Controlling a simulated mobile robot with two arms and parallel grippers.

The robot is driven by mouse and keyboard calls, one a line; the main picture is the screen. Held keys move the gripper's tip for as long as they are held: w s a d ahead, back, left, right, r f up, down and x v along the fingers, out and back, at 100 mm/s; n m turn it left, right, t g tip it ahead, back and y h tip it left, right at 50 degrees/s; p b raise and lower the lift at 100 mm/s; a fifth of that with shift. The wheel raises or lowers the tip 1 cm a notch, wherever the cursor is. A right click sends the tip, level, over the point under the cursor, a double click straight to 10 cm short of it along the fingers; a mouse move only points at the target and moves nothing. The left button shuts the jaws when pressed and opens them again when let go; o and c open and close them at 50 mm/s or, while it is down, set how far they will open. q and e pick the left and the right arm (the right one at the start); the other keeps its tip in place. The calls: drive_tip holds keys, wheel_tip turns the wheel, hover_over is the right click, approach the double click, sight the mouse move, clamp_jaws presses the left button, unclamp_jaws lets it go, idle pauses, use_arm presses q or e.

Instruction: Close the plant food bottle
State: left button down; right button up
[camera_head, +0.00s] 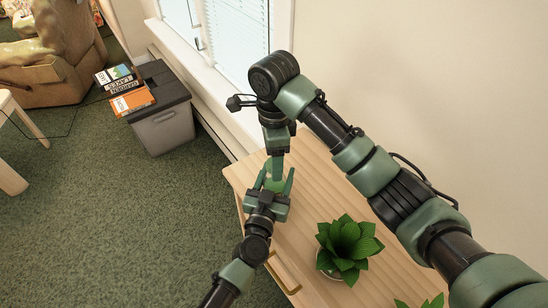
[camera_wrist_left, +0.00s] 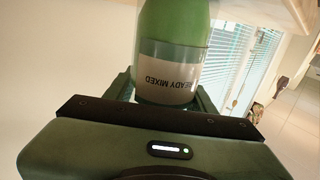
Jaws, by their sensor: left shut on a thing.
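The plant food bottle (camera_wrist_left: 178,28) is green with a white "READY MIXED" label, upside down in the left wrist view. In the head view it is a small green shape (camera_head: 271,184) over the near-left end of the wooden cabinet (camera_head: 315,188). My left gripper (camera_head: 274,181) comes from below, with a finger on each side of the bottle, and is shut on it. My right gripper (camera_head: 277,175) points down directly above the bottle. Its fingers are seen edge-on, so their opening and any cap are hidden. The bottle's top is not visible.
A potted plant (camera_head: 348,246) stands on the cabinet to the right of the bottle, with more leaves at the lower edge. A grey bin (camera_head: 163,126) with books (camera_head: 128,93) on its lid stands by the wall. Window blinds (camera_head: 237,42) are behind my right arm.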

wheel_tip(320, 180, up, 12)
idle(0.6)
use_arm(q)
drive_tip(key=shift+c, duration=2.2)
unclamp_jaws()
drive_tip(key=v, duration=0.7)
drive_tip(key=shift+s+a, duration=0.15)
drive_tip(key=shift+s, duration=0.25)
use_arm(e)
drive_tip(key=shift+f, duration=0.2)
